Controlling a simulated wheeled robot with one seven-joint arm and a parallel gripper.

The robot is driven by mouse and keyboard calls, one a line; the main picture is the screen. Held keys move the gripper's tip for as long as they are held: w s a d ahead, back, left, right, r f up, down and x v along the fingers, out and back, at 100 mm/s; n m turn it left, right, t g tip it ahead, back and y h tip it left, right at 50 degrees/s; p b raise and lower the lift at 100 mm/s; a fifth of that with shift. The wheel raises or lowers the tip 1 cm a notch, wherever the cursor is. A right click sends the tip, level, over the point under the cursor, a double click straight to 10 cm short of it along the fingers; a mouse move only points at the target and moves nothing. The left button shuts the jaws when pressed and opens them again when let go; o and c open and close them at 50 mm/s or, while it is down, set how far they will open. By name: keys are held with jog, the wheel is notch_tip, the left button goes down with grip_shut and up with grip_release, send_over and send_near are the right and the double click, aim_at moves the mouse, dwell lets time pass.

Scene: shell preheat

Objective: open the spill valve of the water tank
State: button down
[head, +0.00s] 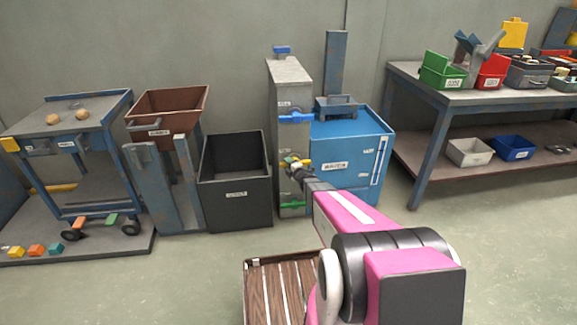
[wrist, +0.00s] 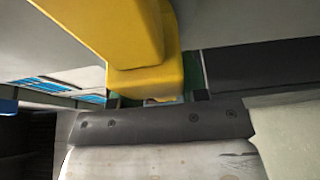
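The blue water tank (head: 340,150), labelled "WATER", stands right of a tall grey column (head: 289,85). The column carries a blue handle (head: 296,118) high up, a yellow handle (head: 303,165) midway and a green handle (head: 293,205) low down. I cannot read which is the spill valve. My gripper (head: 294,168) is at the yellow handle, partly covering it. In the wrist view the yellow handle (wrist: 150,75) is large and close, just in front of my gripper (wrist: 155,100). The fingers are mostly hidden there, and I cannot tell whether they grip it.
A dark open bin (head: 236,195) and a brown hopper (head: 168,105) stand left of the column. A slatted wooden platform (head: 284,290) lies on the floor in front. A workbench (head: 480,98) with boxes is at the right. Floor is clear front left.

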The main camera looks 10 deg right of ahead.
aim_at(294, 149)
dwell(0.3)
jog(key=m, duration=0.1)
jog(key=r+m+t, duration=0.1)
jog(key=m, duration=0.1)
jog(key=m+t, duration=0.1)
jog(key=m, duration=0.1)
jog(key=shift+d+r, duration=0.2)
jog(key=shift+r, duration=0.05)
jog(key=m, duration=0.2)
jog(key=m+t+h, duration=0.1)
jog(key=r+m+t, duration=0.1)
jog(key=m, duration=0.1)
jog(key=shift+d+r+m, duration=0.1)
jog(key=shift+d+m, duration=0.2)
jog(key=shift+d, duration=0.1)
jog(key=m+h, duration=0.1)
jog(key=m, duration=0.1)
jog(key=d+m+t+h, duration=0.1)
jog(key=m, duration=0.1)
jog(key=m+h, duration=0.1)
jog(key=m, duration=0.1)
jog(key=shift+d+r, duration=0.15)
jog(key=shift+r, duration=0.2)
jog(key=shift+d+r+m+t+h, duration=0.1)
jog(key=shift+d+m+t+h, duration=0.15)
jog(key=shift+m+h, duration=0.85)
jog(key=shift+d+m+t+h, duration=0.15)
jog(key=shift+d+m+h, duration=0.25)
jog(key=shift+m, duration=1.6)
